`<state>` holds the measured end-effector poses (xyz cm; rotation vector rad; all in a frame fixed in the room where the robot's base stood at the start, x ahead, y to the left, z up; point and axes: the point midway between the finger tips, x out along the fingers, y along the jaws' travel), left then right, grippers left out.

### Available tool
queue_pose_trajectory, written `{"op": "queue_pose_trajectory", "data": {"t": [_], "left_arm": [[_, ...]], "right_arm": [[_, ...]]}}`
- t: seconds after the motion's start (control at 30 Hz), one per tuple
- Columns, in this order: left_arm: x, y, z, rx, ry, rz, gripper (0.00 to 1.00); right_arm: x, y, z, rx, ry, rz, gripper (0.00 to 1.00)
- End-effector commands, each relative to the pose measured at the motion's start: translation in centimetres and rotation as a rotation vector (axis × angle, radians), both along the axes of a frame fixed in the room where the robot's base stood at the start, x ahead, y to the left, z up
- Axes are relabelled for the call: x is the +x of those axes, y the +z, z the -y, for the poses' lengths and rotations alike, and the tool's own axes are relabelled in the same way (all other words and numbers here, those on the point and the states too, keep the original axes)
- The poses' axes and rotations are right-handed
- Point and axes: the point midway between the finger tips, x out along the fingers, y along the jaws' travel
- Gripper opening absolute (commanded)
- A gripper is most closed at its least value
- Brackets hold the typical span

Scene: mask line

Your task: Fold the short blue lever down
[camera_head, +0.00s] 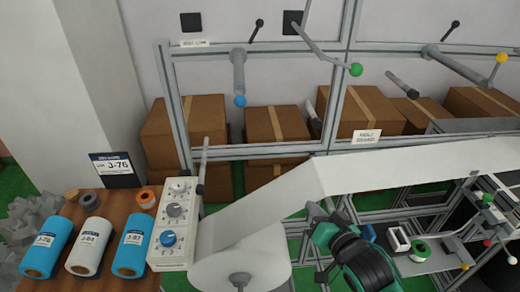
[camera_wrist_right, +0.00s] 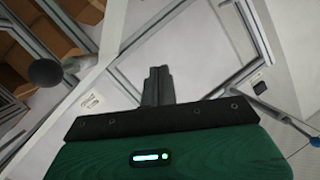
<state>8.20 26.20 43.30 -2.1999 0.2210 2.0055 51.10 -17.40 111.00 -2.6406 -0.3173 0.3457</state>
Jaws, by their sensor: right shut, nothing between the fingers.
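A short thick grey lever with a blue ball tip (camera_head: 239,101) is on the upper frame in the head view, left of centre. It points toward the camera and slightly down. A blue-tipped rod (camera_wrist_right: 313,140) shows at the right edge of the right wrist view; I cannot tell whether it is the same lever. My right gripper (camera_head: 334,208) is low in the head view, below and right of the lever and well apart from it, near the white web. Its fingers (camera_wrist_right: 158,85) are together and empty in the wrist view. My left gripper is not in view.
A longer lever with a green ball (camera_head: 355,69) and a yellow-tipped lever (camera_head: 502,57) stick out farther right. The white web (camera_head: 400,165) runs from a large roll (camera_head: 240,262). A control box (camera_head: 172,225) and spools stand at left. Cardboard boxes (camera_head: 277,122) sit behind the frame.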

Motion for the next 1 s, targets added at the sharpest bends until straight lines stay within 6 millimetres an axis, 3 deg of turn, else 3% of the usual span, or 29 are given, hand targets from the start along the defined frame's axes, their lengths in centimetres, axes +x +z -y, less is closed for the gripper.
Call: {"op": "queue_pose_trajectory", "data": {"t": [0.03,0.2,0.4,0.53,0.7,1.0], "left_arm": [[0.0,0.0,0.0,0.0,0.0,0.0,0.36],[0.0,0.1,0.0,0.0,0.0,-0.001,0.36],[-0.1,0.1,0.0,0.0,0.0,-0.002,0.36],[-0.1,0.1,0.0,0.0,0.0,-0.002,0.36],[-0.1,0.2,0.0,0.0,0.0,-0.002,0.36],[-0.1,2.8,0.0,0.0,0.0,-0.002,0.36]], "right_arm": [[1.2,3.4,-0.7,0.078,0.032,0.099,0.0],[2.5,12.9,-3.0,0.365,0.202,0.362,0.0],[1.2,21.4,-4.7,0.632,0.487,0.556,0.0],[-0.1,24.3,-5.2,0.73,0.638,0.606,0.0],[-1.0,26.0,-5.4,0.783,0.731,0.625,0.0],[0.4,29.2,-7.7,0.79,0.738,0.627,0.0]]}}
